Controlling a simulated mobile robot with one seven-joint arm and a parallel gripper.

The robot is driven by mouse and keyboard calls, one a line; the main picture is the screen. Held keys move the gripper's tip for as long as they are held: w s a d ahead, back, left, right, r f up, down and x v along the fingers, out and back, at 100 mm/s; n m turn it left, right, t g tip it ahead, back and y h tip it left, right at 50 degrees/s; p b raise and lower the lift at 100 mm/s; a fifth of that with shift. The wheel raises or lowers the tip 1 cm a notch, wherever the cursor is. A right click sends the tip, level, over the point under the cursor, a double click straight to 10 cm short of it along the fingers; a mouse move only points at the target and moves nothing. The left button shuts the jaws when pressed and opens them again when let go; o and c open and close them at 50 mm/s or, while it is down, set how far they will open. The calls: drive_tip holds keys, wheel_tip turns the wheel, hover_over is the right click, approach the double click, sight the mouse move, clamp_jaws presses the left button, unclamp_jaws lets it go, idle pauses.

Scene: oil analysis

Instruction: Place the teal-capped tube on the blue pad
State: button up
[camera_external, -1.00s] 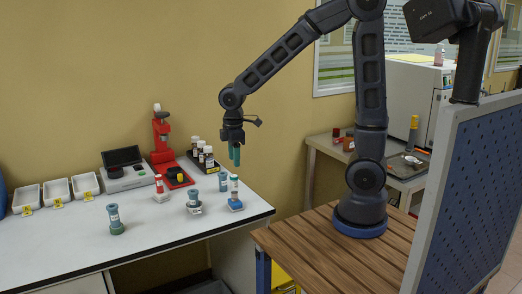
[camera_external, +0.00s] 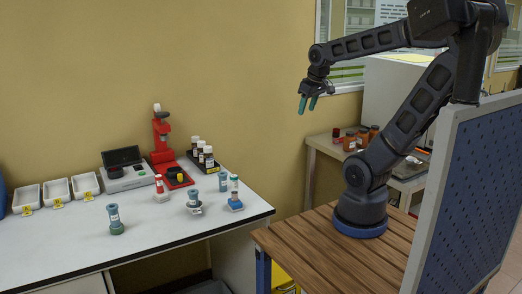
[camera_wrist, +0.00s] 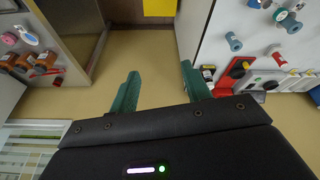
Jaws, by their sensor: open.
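The blue pad (camera_external: 235,206) lies near the right end of the white bench. My gripper (camera_external: 307,104) is open and empty, high to the right of the bench.
A red stand (camera_external: 161,140), a black vial rack (camera_external: 205,161), a red-capped tube (camera_external: 159,184) and white trays (camera_external: 57,191) occupy the bench. A side table with brown jars (camera_external: 362,138) stands behind my arm. The bench front is mostly clear.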

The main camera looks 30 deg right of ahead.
drive_tip(key=s+d+m, duration=0.2)
drive_tip(key=d, duration=0.1)
drive_tip(key=s+d+r, duration=0.1)
drive_tip(key=shift+s+d+m+t, duration=0.3)
drive_tip(key=shift+s+m+t, duration=0.05)
drive_tip(key=shift+m+t, duration=0.05)
idle(1.0)
